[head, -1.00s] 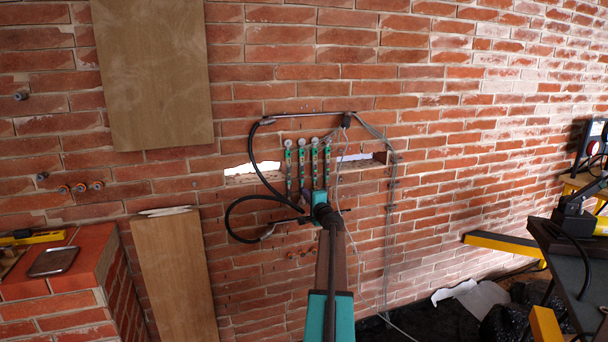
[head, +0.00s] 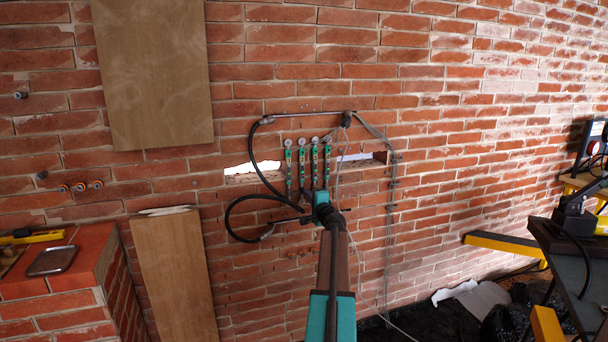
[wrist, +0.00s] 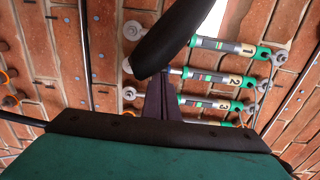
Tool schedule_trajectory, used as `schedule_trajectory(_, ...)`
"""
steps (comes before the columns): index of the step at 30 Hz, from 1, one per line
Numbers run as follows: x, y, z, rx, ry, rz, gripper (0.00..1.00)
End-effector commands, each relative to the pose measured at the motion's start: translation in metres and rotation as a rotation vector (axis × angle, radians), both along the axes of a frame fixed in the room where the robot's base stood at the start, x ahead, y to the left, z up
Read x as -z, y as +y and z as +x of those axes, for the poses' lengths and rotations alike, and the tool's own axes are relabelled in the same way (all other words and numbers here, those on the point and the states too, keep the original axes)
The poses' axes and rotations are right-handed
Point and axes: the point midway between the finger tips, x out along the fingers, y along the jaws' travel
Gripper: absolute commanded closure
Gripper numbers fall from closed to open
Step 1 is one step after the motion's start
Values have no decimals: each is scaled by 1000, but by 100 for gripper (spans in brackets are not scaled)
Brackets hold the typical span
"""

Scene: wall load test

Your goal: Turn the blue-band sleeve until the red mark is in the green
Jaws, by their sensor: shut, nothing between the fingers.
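Several slim sleeves with green end fittings stand side by side on the wall; in the wrist view they carry numbers, among them sleeve 1 (wrist: 215,44), sleeve 2 (wrist: 210,76) and sleeve 3 (wrist: 206,103). Small coloured bands show on them, but I cannot tell which band is blue or where a red mark stands. In the head view the sleeve row (head: 302,165) is just above my gripper (head: 311,197). In the wrist view my gripper (wrist: 161,80) is shut and empty, its dark tips close to the rod end of sleeve 2; I cannot tell whether they touch.
A black hose (wrist: 175,40) crosses the wrist view over the ends of sleeves 1 and 2. In the head view hoses loop left of the sleeves, and thin cables (head: 390,200) hang at right. A wall slot (head: 245,175) lies behind. A brick pier (head: 60,290) stands lower left.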

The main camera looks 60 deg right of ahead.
Motion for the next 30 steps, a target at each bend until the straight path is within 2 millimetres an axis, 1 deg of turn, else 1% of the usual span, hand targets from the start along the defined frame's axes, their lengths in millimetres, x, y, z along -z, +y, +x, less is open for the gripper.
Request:
schedule_trajectory(5, 0, 2, -3, 0, 0, 0, 100)
schedule_trajectory(16, 0, 2, -3, 0, 0, 0, 100)
schedule_trajectory(30, 0, 11, 4, -1, -1, -1, 100)
